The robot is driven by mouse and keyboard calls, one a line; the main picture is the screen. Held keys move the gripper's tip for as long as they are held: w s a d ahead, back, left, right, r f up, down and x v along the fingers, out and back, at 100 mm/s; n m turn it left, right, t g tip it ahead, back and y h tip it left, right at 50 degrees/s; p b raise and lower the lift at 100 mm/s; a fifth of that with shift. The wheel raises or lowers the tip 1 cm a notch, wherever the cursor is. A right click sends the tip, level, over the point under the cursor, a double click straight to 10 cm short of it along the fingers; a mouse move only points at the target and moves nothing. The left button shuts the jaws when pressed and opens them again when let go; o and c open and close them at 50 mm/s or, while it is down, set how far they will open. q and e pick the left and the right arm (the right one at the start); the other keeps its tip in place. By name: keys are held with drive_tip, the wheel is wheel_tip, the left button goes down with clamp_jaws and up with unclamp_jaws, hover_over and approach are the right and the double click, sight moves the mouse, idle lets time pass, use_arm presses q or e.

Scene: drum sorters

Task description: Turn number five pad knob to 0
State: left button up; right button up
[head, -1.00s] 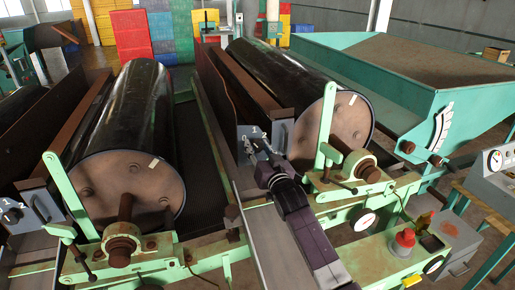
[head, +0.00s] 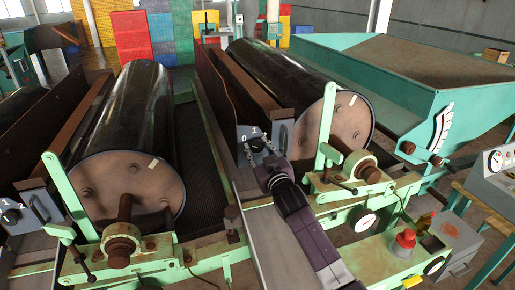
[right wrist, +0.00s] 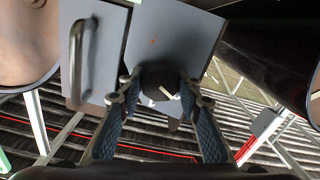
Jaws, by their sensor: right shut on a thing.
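A grey control box with markings 0 and 1 (head: 248,132) sits at the front end of the middle rusty trough in the head view. Its dark round knob (right wrist: 158,82) shows in the right wrist view, with a pale pointer mark on it. My right gripper (head: 258,148) comes up from the lower right in the head view and reaches the box. In the right wrist view my right gripper (right wrist: 156,90) has its two blue-padded fingers on either side of the knob, shut on it. The number five is not readable. My left gripper is not in view.
A second grey box with a knob (head: 12,212) sits at the far left. Large dark drums (head: 128,130) lie beside the troughs. A green lever (head: 325,145) and a red button (head: 404,240) are right of my arm. A door handle (right wrist: 78,62) is near the knob.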

drive_tip(key=o, duration=1.2)
drive_tip(key=shift+c, duration=0.2)
drive_tip(key=v, duration=1.2)
